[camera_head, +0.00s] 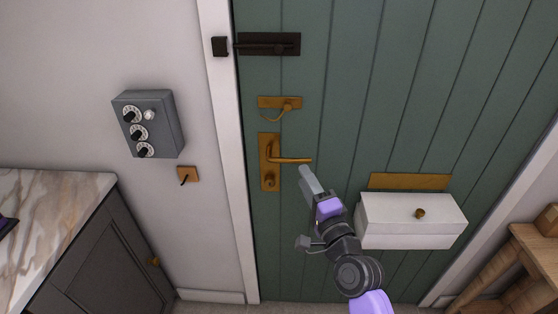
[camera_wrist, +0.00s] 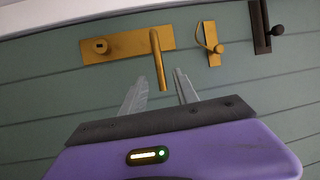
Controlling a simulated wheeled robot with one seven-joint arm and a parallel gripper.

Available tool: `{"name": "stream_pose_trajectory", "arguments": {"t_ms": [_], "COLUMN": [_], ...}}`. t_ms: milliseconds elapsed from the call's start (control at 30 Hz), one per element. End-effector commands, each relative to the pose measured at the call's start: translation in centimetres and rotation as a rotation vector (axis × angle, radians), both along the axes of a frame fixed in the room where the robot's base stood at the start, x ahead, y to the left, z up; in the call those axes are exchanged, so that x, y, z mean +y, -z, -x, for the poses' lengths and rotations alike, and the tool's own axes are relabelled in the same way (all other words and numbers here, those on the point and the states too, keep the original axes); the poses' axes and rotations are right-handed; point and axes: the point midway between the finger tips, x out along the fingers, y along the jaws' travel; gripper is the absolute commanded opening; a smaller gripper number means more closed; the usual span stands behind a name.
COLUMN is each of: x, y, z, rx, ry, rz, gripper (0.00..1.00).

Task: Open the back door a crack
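The green plank back door (camera_head: 340,90) stands closed against its white frame. Its brass lever handle (camera_head: 292,160) points right and lies about level on a tall brass plate (camera_head: 268,150). A small brass turn piece (camera_head: 270,181) sits low on the plate. Above are a brass catch (camera_head: 280,103) and a dark sliding bolt (camera_head: 268,43), facing a dark keeper (camera_head: 220,46) on the frame; I cannot tell whether the bolt is engaged. My gripper (camera_head: 306,174) is open and empty just below the lever's tip. In the wrist view the lever (camera_wrist: 157,60) reaches toward the gap between my fingers (camera_wrist: 160,78).
A white box (camera_head: 410,222) with a brass knob sticks out from the door, right of my arm, under a brass slot plate (camera_head: 410,181). A grey dial box (camera_head: 148,125) and a small hook (camera_head: 188,175) are on the left wall. A marble-topped cabinet (camera_head: 60,215) and a wooden bench (camera_head: 525,245) flank the door.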

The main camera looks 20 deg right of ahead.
Motion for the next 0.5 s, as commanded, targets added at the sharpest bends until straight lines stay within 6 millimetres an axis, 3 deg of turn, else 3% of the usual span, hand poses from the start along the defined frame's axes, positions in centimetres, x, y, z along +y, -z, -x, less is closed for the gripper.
{"name": "stream_pose_trajectory", "arguments": {"t_ms": [233,500], "x": [0.2,0.5], "y": [-0.2,-0.8], "z": [-0.8,-4.7], "rx": [0.008,0.007], "ry": [-0.013,-0.012], "rz": [-0.051,-0.049], "gripper": [0.36,0.36]}}
